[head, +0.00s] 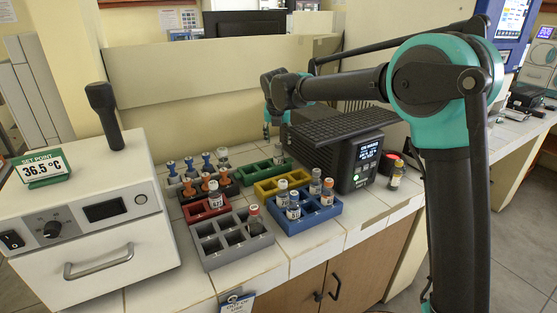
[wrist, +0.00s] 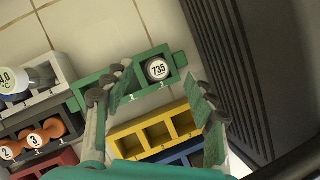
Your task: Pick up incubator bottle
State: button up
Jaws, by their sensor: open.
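My gripper (wrist: 166,82) is open in the wrist view, its two fingers spread above the green rack (wrist: 126,97). A bottle with a round white top marked 735 (wrist: 157,69) stands in a slot of that rack, between and beyond the fingertips, with a gap to each. In the head view a bottle (head: 278,153) stands in the green rack's right part, and my gripper (head: 266,132) hangs just behind it, partly hidden. No frame marks which bottle is the incubator bottle. The white incubator box (head: 85,215) at left has a sign reading 36.5 °C.
A yellow rack (wrist: 155,133) and a blue rack (head: 318,216) with several bottles lie nearer the front. A ridged black device (head: 345,150) stands close on the right. Grey (head: 228,258), red (head: 205,210) and black racks are at left. A loose bottle (head: 396,176) stands right.

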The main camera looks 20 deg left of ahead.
aim_at(278, 144)
jog(key=x, duration=0.4)
jog(key=shift+f, duration=0.2)
grip_shut()
